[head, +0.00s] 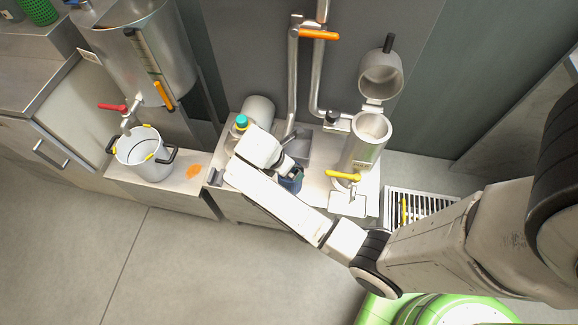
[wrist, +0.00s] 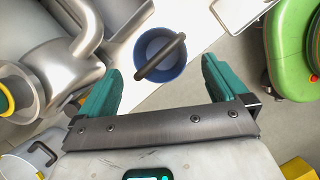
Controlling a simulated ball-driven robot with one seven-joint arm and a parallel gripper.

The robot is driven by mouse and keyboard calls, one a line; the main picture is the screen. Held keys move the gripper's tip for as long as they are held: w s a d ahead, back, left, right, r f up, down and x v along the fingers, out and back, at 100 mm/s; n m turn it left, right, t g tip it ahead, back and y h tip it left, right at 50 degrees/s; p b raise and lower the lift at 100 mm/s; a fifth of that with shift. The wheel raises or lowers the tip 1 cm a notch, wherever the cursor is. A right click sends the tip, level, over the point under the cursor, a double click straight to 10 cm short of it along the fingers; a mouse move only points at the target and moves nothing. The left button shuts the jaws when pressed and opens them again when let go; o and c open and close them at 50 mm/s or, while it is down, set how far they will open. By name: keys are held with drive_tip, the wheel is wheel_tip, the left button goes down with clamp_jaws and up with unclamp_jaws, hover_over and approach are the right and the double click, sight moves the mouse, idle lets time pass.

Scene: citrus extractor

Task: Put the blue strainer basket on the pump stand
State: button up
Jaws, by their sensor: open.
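The blue strainer basket (wrist: 153,66) shows in the wrist view as a round blue cup with a dark bar handle across its top. In the head view the basket (head: 291,184) is partly hidden by my arm. It appears to be on the pale top of the pump stand (head: 316,188), near the front edge. My gripper (wrist: 160,66) is open, with one teal finger on each side of the basket and visible gaps between. The bar handle lies between the fingertips in the picture; contact cannot be told. In the head view my wrist hides the fingers.
A metal cylinder housing (head: 371,127) with its lid (head: 381,74) swung open stands right of the basket. A yellow lever (head: 343,175) is in front of it. Pipes rise behind. A pot (head: 146,152) stands on a ledge at left. A floor grate (head: 425,205) is at right.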

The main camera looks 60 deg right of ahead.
drive_tip(key=s+v, duration=0.1)
drive_tip(key=v, duration=0.5)
drive_tip(key=s+a+r+m+t+y, duration=0.2)
drive_tip(key=s+a+m+y, duration=0.2)
drive_tip(key=s+m, duration=1)
drive_tip(key=a+m, duration=0.2)
drive_tip(key=a, duration=0.1)
drive_tip(key=shift+r+p, duration=0.25)
drive_tip(key=shift+p, duration=0.1)
